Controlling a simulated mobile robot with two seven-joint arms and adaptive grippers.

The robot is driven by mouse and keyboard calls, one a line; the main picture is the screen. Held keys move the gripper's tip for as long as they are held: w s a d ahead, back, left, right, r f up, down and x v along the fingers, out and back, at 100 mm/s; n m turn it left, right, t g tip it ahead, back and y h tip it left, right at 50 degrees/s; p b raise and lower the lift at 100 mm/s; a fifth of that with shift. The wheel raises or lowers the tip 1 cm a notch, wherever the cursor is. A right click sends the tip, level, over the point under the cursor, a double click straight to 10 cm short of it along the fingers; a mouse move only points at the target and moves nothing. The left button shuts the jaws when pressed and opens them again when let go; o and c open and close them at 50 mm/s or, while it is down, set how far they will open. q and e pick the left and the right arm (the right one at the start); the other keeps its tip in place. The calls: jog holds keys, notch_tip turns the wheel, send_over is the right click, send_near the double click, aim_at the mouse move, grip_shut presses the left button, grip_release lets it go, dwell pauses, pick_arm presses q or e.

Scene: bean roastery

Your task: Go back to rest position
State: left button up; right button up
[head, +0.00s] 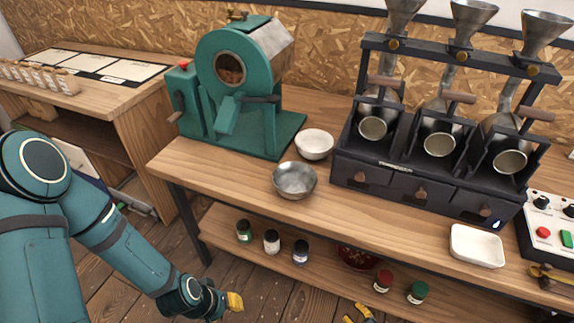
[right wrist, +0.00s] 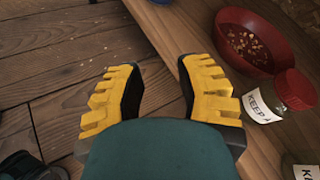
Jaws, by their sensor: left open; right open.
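My left arm comes in from the left in the head view. Its gripper (head: 235,302) is low in front of the table, over the floor, with yellow fingertips and nothing seen in it. My right gripper (head: 358,314) shows only its yellow fingertips at the bottom edge of the head view. In the right wrist view the right gripper (right wrist: 157,88) is open and empty, its two yellow fingers apart above the wooden floor, to the left of the lower shelf.
The table (head: 225,185) holds a green roaster (head: 215,125), a white bowl (head: 314,143), a metal bowl (head: 294,180), a black dispenser (head: 365,175) and a white tray (head: 477,247). On the lower shelf are several jars and a red bowl (right wrist: 258,40), near a red-lidded jar (right wrist: 279,100).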

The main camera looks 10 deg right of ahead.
jog(key=s+a+r+n+g+y, duration=0.4)
jog(key=a+r+n+g, duration=0.9)
jog(key=a, duration=0.3)
jog(key=s+a+r+n+h, duration=0.1)
jog(key=s+r+n+h, duration=0.15)
jog(key=r+n, duration=0.35)
jog(key=s+a+r+n+h, duration=0.1)
jog(key=s+r+n+h, duration=0.15)
jog(key=r+n, duration=0.45)
jog(key=w+a+r+t, duration=0.1)
jog(key=w+a+r, duration=0.1)
jog(key=w+r, duration=0.4)
jog(key=shift+w+r+m+t, duration=0.2)
jog(key=shift+r+m+t, duration=0.1)
jog(key=shift+t, duration=0.1)
